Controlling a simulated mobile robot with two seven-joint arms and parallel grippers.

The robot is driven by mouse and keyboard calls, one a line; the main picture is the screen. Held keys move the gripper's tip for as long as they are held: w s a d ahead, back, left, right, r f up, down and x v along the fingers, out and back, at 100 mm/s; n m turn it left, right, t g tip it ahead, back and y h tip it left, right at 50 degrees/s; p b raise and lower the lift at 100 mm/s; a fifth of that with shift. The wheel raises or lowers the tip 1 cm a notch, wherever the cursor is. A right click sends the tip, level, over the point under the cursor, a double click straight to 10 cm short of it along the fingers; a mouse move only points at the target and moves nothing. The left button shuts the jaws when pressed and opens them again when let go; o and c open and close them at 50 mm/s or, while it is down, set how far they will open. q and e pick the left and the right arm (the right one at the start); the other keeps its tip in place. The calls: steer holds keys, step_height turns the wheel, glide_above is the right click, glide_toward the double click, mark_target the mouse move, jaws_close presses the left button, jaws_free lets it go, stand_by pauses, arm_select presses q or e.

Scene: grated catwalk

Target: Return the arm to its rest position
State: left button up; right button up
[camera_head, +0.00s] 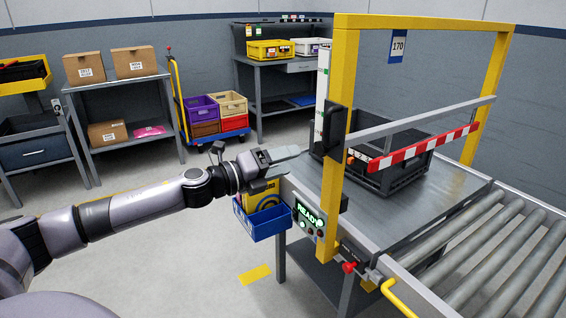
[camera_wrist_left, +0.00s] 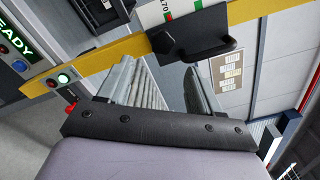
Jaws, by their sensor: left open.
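My left arm comes in from the left in the head view, stretched out to the right. Its gripper (camera_head: 292,161) is open and empty, in front of the yellow gate frame (camera_head: 338,190) and above the blue bin (camera_head: 265,220) in the picture. In the left wrist view the two fingers of the left gripper (camera_wrist_left: 160,85) stand apart with nothing held between them. The yellow frame also crosses the left wrist view (camera_wrist_left: 110,56), tilted. My right gripper is not in view.
A READY panel (camera_head: 309,218) with buttons is by the frame. A black crate (camera_head: 410,170) sits on the metal table behind a red-white barrier (camera_head: 425,147). A roller conveyor (camera_head: 510,260) is at right. Shelves and a cart (camera_head: 180,100) stand behind. Floor at left is clear.

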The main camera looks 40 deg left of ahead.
arm_select(q)
steer(key=shift+f, duration=0.1)
stand_by(0.3)
steer(key=s+d+f+n+y+p, duration=0.1)
steer(key=s+d+f+n, duration=0.25)
steer(key=f, duration=0.25)
steer(key=s+d+f+n+g, duration=0.1)
steer(key=s+d+f+n, duration=0.15)
steer(key=f+n, duration=0.25)
steer(key=s+d+f+n+y+p, duration=0.1)
steer(key=s+d+f+n, duration=0.1)
steer(key=d+f+n, duration=0.3)
steer(key=s+d+f+n+g+y, duration=0.1)
steer(key=s+d+f+n+g, duration=0.1)
steer(key=s+f+n, duration=0.4)
steer(key=s+d+f+n+g+y, duration=0.1)
steer(key=s+d+f+n+g, duration=0.1)
steer(key=s+f+n, duration=0.5)
steer(key=s+f+g, duration=0.1)
steer(key=s, duration=0.4)
steer(key=shift+d+f+y+p, duration=0.25)
steer(key=shift+y+p, duration=0.1)
steer(key=shift+y, duration=0.05)
